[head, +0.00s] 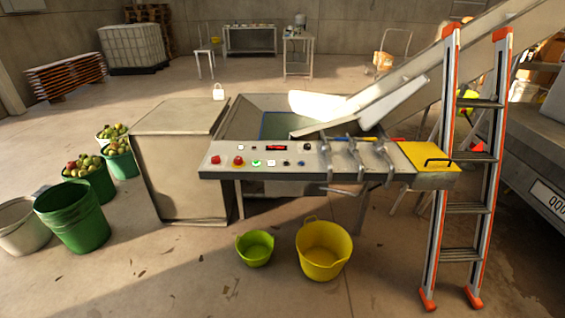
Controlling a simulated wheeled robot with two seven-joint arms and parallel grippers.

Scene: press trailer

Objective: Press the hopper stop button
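A grey control panel (310,171) spans the front of the hopper (237,125) in the head view. On its left end sit a red square button (216,159), a red round button (238,161) on a yellow base, a green button (256,162) and a white button (271,162). Small dark controls and a red digital display (276,147) are near its middle. The labels are too small to read, so I cannot tell which is the hopper stop button. Neither of my grippers is in view.
Metal levers (352,160) and a yellow plate (427,156) fill the panel's right side. An orange-railed ladder (465,160) stands at the right. A green tub (255,248) and a yellow tub (323,250) stand on the floor in front. Apple-filled buckets (88,178) stand left.

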